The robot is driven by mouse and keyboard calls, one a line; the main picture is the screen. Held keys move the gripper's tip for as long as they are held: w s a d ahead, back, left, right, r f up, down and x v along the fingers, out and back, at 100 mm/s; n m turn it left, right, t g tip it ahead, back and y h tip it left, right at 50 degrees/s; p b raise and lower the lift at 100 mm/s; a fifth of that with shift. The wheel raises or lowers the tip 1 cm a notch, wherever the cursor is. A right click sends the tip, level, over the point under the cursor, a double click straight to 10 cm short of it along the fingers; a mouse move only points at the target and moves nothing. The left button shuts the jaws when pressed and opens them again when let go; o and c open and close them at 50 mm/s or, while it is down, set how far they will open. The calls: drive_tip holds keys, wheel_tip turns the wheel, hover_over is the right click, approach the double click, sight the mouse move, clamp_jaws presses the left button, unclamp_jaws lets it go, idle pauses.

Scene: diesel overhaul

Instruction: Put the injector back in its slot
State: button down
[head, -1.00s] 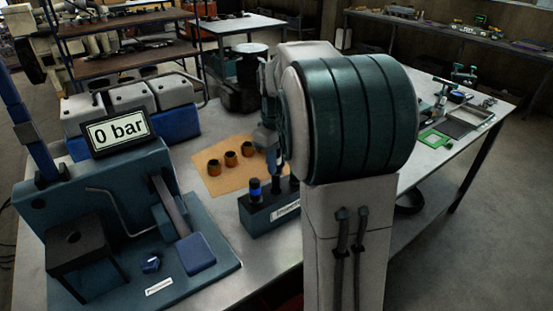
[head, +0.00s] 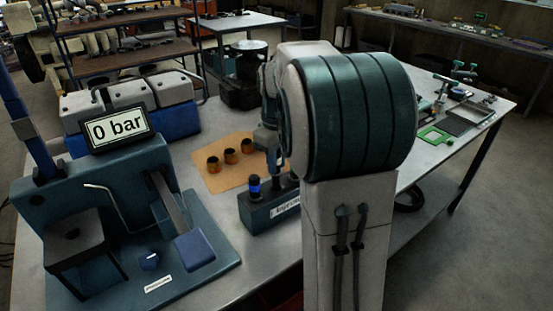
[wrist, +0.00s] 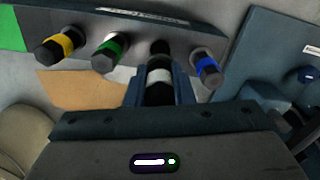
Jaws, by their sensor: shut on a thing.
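My gripper (wrist: 160,92) is shut on an injector with a dark body and a white band (wrist: 158,77). In the wrist view the held injector lines up with the gap between the green-banded and blue-banded injectors in the rack (wrist: 135,55). I cannot tell whether its end is inside the slot or just above it. The rack also shows in the head view (head: 268,211), below my gripper (head: 273,158). My arm hides part of the rack and most of the held injector there.
The rack holds yellow-banded (wrist: 60,45), green-banded (wrist: 110,51) and blue-banded (wrist: 206,69) injectors. A blue-green test stand (head: 110,220) with a "0 bar" display stands left of the rack. Three brass-coloured cups (head: 230,156) sit on a tan mat behind it.

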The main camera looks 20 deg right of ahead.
sight(276, 176)
drive_tip(key=shift+f+b, duration=0.7)
drive_tip(key=shift+f, duration=0.45)
drive_tip(key=shift+f+b, duration=0.85)
drive_tip(key=shift+f, duration=0.5)
drive_tip(key=c, duration=0.8)
unclamp_jaws()
drive_tip(key=shift+o, duration=0.2)
drive_tip(key=shift+r+p, duration=2.95)
drive_tip(key=shift+r, duration=0.6)
